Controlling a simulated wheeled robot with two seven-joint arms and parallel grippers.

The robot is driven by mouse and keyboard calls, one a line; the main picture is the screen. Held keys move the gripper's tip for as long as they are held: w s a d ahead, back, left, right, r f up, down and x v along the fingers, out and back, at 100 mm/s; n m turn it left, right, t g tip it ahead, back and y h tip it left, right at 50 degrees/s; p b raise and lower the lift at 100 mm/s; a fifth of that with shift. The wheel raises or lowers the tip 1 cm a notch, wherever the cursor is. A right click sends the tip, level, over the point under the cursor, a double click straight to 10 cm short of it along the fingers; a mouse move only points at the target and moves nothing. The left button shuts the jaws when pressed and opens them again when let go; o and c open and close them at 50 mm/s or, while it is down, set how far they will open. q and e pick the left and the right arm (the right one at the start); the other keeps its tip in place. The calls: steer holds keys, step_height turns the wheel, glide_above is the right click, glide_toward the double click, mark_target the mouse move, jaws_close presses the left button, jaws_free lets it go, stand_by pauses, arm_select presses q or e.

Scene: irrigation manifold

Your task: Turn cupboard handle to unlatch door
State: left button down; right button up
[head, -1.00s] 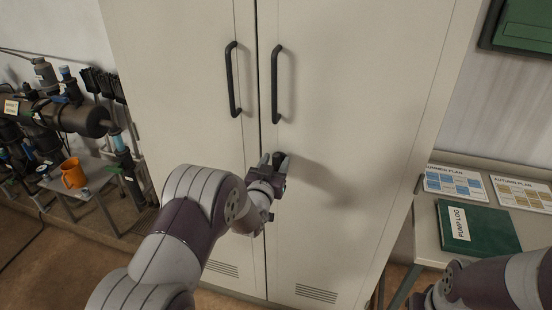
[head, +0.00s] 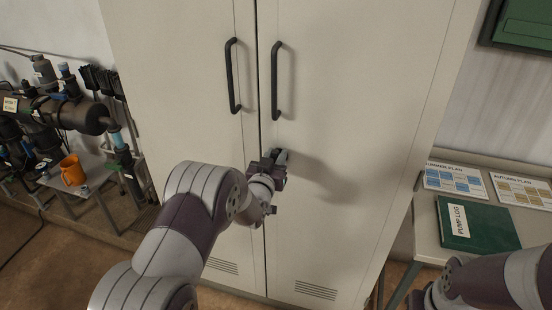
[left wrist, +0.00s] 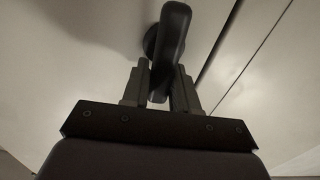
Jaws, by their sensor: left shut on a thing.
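The tall pale cupboard (head: 350,120) has two closed doors with a dark seam between them. A small dark turn handle (left wrist: 174,32) on a round base shows in the left wrist view, on the door beside the seam. My left gripper (head: 278,157) is at this handle, below the right pull bar. In the left wrist view its two fingers (left wrist: 160,88) stand on either side of the handle's lower end, shut on it. In the head view the gripper mostly hides the handle. My right gripper is out of view; only part of my right arm shows at lower right.
Two black vertical pull bars, left (head: 233,76) and right (head: 277,80), stand out above the gripper. A table (head: 425,240) with a green pump log (head: 477,224) is at the right. Pipework (head: 70,115) and an orange mug (head: 73,171) are at the left.

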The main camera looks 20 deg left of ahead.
arm_select(q)
steer(key=n+b, duration=0.2)
steer(key=n, duration=0.2)
steer(key=shift+a+f+b, duration=0.3)
steer(key=shift+a+b, duration=0.1)
steer(key=shift+a+f+n+b, duration=0.3)
steer(key=shift+n+b, duration=0.75)
steer(key=shift+n, duration=1.2)
steer(key=shift+a+f+n+b, duration=0.25)
steer(key=shift+n+b, duration=0.85)
steer(key=shift+n, duration=1.1)
steer(key=shift+a+f+n+b, duration=0.15)
steer(key=shift+f+n+b, duration=0.2)
steer(key=shift+n+b, duration=1.3)
steer(key=shift+n+p, duration=0.55)
steer(key=shift+n, duration=0.15)
steer(key=c, duration=1)
jaws_free()
steer(key=shift+o, duration=0.2)
steer(key=s, duration=1.2)
steer(key=shift+s+a+b, duration=0.25)
steer(key=shift+s+b, duration=0.05)
